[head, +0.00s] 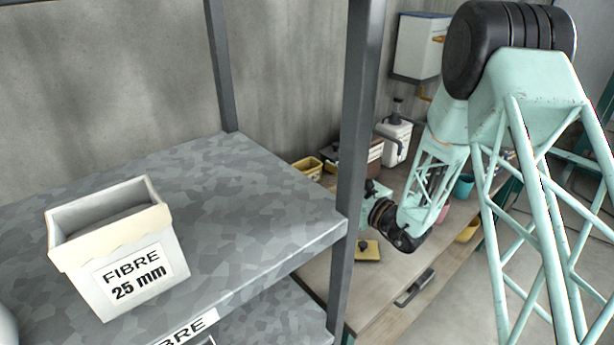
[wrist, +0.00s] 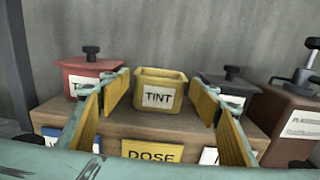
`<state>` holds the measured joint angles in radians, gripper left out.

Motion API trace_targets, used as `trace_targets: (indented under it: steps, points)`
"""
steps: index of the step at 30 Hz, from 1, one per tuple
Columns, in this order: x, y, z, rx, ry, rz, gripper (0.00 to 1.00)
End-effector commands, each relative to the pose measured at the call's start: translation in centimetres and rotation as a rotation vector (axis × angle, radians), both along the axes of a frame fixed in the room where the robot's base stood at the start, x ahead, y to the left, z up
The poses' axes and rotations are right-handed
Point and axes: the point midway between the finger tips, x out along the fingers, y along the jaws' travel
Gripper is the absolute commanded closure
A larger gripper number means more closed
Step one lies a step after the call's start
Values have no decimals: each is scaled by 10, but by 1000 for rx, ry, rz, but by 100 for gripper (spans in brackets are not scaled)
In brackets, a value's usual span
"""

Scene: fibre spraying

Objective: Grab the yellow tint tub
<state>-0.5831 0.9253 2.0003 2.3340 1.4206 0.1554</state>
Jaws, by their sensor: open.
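The yellow tint tub (wrist: 159,91) stands upright on a brown wooden block in the wrist view, with an open top and a white TINT label. The tub appears farther off than the fingers, and I see no contact. In the head view the gripper's fingers are hidden behind the post.
A red lidded tub (wrist: 88,74) stands left of the tint tub and a dark lidded tub (wrist: 229,90) right of it, both close. A brown container (wrist: 290,118) is farther right. A yellow DOSE label (wrist: 152,151) is on the block's front. A metal shelf (head: 230,190) holds a white fibre box (head: 115,245).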

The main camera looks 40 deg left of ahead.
Motion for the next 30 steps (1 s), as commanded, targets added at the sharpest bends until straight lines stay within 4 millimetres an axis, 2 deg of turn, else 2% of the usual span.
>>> trace_targets:
  steps: [17, 30]
  points:
    - [2, 8, 0, 0, 0, 0, 43]
    - [10, 47, -2, 0, 0, 0, 43]
